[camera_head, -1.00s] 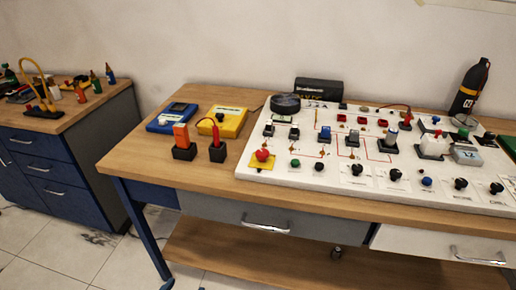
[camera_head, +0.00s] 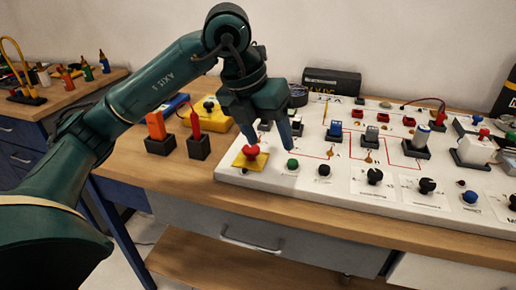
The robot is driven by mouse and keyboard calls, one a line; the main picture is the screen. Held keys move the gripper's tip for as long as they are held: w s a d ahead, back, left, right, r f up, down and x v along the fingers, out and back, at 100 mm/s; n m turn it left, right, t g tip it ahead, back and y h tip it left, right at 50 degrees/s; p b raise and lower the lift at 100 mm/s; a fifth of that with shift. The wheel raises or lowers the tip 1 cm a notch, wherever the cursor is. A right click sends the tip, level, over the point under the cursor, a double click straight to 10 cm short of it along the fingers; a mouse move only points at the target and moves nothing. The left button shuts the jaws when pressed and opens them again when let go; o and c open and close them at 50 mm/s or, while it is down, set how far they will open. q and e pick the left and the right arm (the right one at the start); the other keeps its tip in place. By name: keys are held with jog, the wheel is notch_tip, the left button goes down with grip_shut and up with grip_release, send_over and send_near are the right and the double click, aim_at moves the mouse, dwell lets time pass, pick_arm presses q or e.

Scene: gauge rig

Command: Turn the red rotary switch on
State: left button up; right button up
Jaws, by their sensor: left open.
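The red rotary switch (camera_head: 250,152) sits on a yellow square plate (camera_head: 239,163) at the front left corner of the white panel (camera_head: 227,176). My left gripper (camera_head: 268,143) reaches down over this corner with its two blue fingers apart and nothing between them. Its left fingertip is right above or just behind the red switch and covers part of its back; I cannot tell whether they touch. The right finger points down behind the green button. My right gripper is not in view.
A green button (camera_head: 292,164) and black knobs (camera_head: 324,171) stand in a row right of the red switch. Orange (camera_head: 156,125) and red (camera_head: 196,122) items in black holders stand left of the panel. The wooden table front is clear.

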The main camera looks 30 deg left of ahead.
aim_at(251, 148)
pick_arm(q)
jog(key=w+a+r+n+t+y, duration=0.1)
jog(key=a+r+n+y, duration=0.15)
jog(key=a, duration=0.45)
jog(key=shift+y, duration=0.35)
jog(key=b+x, duration=0.1)
jog(key=x, duration=0.3)
jog(key=b+x, duration=0.1)
jog(key=x, duration=0.3)
jog(key=b+x, duration=0.1)
jog(key=x, duration=0.3)
jog(key=shift+w+d, duration=0.15)
jog(key=shift+w, duration=0.25)
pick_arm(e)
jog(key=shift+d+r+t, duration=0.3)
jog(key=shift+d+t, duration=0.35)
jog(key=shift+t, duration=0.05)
pick_arm(q)
jog(key=shift+c, duration=0.2)
jog(key=c, duration=0.9)
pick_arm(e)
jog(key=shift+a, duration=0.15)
